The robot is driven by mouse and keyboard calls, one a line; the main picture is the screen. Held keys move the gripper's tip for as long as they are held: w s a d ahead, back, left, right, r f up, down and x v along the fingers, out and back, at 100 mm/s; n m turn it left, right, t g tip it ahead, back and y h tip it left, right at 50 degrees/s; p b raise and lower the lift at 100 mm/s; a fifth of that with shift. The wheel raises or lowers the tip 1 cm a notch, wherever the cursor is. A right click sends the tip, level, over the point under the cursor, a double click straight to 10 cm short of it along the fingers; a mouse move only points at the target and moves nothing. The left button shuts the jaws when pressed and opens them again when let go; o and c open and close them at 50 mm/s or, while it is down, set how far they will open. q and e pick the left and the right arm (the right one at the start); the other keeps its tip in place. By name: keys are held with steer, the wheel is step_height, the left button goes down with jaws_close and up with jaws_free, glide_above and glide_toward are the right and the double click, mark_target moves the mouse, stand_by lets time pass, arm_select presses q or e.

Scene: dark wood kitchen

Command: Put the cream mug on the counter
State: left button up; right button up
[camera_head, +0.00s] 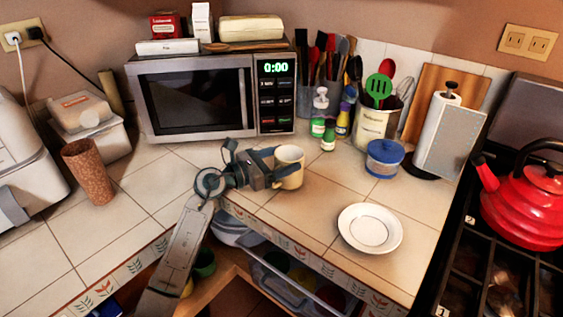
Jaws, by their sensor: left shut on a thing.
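The cream mug (290,155) is upright over the tiled counter (305,213), in front of the microwave's right end. My left gripper (285,170) is shut on the mug, with its fingers at the mug's side. The mug's base is at or just above the tiles; I cannot tell whether it touches them. The left arm reaches in from the bottom left of the head view. My right gripper is not in view.
A white plate (369,228) lies to the right, with bare tiles around it. A brown cup (88,171) stands left. A red kettle (525,205) sits on the stove. Below the counter edge is an open drawer (300,285).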

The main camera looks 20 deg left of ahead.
arm_select(q)
steer(key=shift+f, duration=0.55)
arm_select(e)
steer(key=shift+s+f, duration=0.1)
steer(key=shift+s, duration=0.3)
arm_select(q)
steer(key=shift+f, duration=0.15)
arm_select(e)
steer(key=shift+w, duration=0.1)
arm_select(q)
steer(key=o, duration=1.1)
steer(key=shift+o, duration=0.4)
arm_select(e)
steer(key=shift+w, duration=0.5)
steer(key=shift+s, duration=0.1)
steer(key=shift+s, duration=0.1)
